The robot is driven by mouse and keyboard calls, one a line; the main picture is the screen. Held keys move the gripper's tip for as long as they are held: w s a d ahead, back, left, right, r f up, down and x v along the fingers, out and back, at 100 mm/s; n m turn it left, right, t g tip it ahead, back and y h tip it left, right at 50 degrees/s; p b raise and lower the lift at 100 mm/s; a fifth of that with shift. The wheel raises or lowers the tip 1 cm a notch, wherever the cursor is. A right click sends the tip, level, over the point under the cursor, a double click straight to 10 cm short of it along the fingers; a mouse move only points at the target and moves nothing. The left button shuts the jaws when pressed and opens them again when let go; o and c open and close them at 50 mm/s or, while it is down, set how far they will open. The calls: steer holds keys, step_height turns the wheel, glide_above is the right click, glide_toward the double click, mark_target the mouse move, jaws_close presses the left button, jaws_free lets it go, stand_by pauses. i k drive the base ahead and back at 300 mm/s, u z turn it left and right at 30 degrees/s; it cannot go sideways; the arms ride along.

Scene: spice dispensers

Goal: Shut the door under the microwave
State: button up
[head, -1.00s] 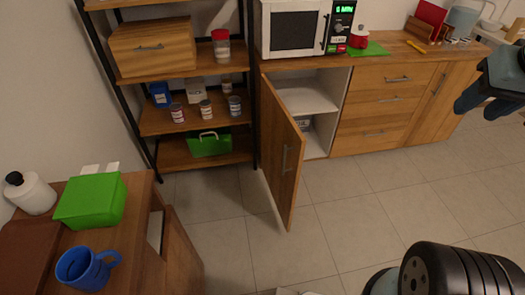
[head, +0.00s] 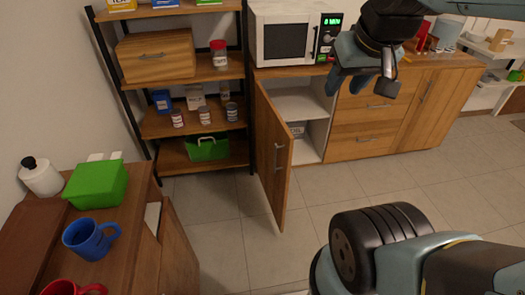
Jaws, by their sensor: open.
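The wooden door (head: 274,160) under the microwave (head: 290,35) stands wide open, hinged on its left side and swung out toward me. It has a metal handle near its free edge. The white inside of the cabinet (head: 303,103) shows to its right, with a shelf and an item partly hidden below it. My gripper (head: 360,90) is open and empty, with its fingers pointing down. In the picture it is to the right of the door, over the drawer front. It appears apart from the door.
A shelf rack (head: 246,90) with jars and a green box stands left of the door. Drawers (head: 375,110) are right of the opening. A side table (head: 143,190) with a green box and mugs is at the left. The tiled floor (head: 235,230) before the door is clear.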

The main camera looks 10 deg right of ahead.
mark_target(266, 162)
steer(key=u, duration=0.1)
steer(key=i, duration=1)
steer(key=u, duration=0.3)
steer(key=k, duration=1.1)
steer(key=u, duration=0.85)
steer(key=i, duration=0.5)
steer(key=z, duration=0.2)
